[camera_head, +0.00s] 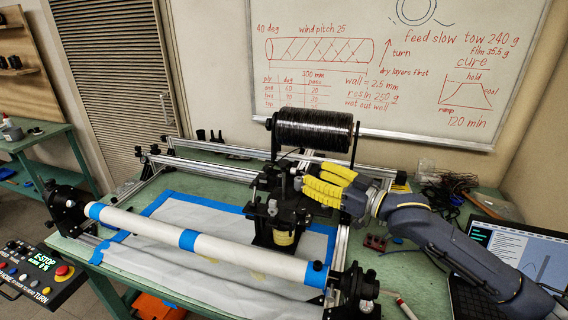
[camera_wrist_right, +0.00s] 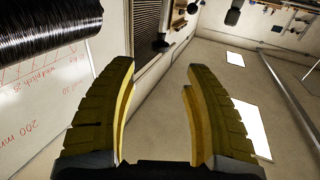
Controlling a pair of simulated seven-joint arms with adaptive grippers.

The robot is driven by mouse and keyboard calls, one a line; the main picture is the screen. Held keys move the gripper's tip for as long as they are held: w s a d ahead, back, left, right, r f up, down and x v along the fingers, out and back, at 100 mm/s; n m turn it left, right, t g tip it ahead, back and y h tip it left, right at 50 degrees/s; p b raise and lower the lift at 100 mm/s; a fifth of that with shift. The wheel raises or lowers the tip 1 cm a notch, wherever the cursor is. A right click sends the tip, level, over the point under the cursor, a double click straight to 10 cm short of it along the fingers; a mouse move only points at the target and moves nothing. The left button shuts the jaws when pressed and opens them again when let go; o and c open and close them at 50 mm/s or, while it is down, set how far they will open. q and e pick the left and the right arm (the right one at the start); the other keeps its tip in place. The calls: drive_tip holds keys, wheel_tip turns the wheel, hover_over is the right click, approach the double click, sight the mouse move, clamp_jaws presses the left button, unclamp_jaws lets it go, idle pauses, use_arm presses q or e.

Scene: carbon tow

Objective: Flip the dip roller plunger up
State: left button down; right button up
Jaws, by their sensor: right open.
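The black tow carriage (camera_head: 270,190) stands on the frame at the middle of the head view, with small dark knobs and rollers and a yellowish cup (camera_head: 284,238) low on it. I cannot single out the dip roller plunger among these dark parts. My right gripper (camera_head: 314,180) has ribbed yellow fingers and is just right of the carriage's upper part. In the wrist view the fingers (camera_wrist_right: 160,72) are spread with nothing between them. I cannot tell whether they touch the carriage. My left gripper is not in view.
A black tow spool (camera_head: 313,129) sits above the carriage; it also shows in the wrist view (camera_wrist_right: 45,25). A white mandrel (camera_head: 150,228) with blue tape spans the front. A laptop (camera_head: 510,260) and dark wire coils (camera_head: 450,187) lie to the right.

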sight(288, 164)
drive_tip(key=x, duration=1.1)
drive_tip(key=shift+c, duration=0.3)
clamp_jaws()
